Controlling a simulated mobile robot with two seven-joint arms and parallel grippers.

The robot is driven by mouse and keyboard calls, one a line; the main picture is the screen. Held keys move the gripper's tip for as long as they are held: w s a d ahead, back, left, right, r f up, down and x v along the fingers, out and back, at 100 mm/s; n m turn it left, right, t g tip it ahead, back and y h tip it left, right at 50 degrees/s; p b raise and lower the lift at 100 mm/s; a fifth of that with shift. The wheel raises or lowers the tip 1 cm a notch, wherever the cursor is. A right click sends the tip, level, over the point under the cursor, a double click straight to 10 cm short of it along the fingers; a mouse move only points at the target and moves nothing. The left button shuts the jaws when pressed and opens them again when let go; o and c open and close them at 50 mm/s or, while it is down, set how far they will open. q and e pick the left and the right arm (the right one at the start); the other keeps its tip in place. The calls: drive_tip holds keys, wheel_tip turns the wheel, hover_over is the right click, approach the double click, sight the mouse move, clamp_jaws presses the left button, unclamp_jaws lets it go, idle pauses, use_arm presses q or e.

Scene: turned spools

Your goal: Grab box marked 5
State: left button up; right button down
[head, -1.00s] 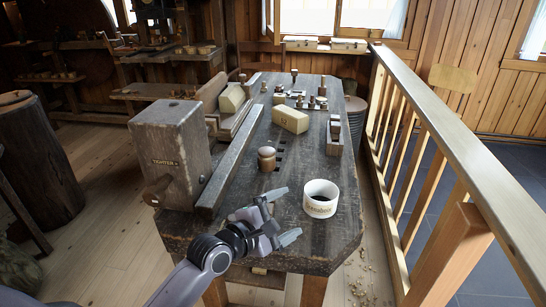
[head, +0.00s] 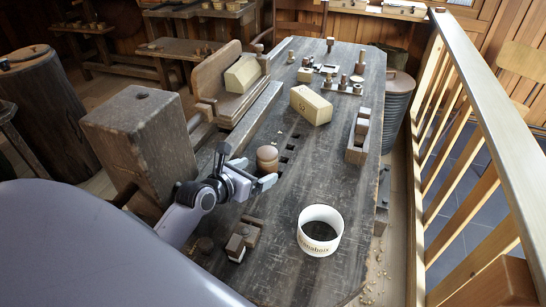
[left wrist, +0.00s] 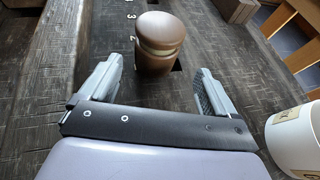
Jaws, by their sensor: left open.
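No box with a readable 5 shows. A pale wooden box (head: 310,105) with a dark mark too small to read stands toward the back of the workbench. A similar pale box (head: 241,74) sits on the wooden seat-like stand at the left. My left gripper (head: 246,167) is open and empty above the bench. It is just left of a turned wooden spool (head: 267,158). In the left wrist view the spool (left wrist: 158,42) stands upright ahead, between the lines of the open fingers (left wrist: 160,78). My right gripper is not in view.
A white labelled pot (head: 320,230) stands at the front right of the workbench (head: 290,200). Small wooden blocks (head: 243,240) lie near the front. A large wooden block (head: 140,130) is at the left. A railing (head: 490,120) runs along the right.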

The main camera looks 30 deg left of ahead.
sight(267, 163)
use_arm(q)
drive_tip(key=shift+a+r+x, duration=0.1)
drive_tip(key=shift+a+x, duration=0.05)
drive_tip(key=shift+x, duration=1.5)
drive_tip(key=shift+a+r+x, duration=0.15)
drive_tip(key=shift+a+x, duration=0.05)
drive_tip(key=shift+x, duration=1.5)
drive_tip(key=shift+c, duration=0.3)
drive_tip(key=c, duration=1)
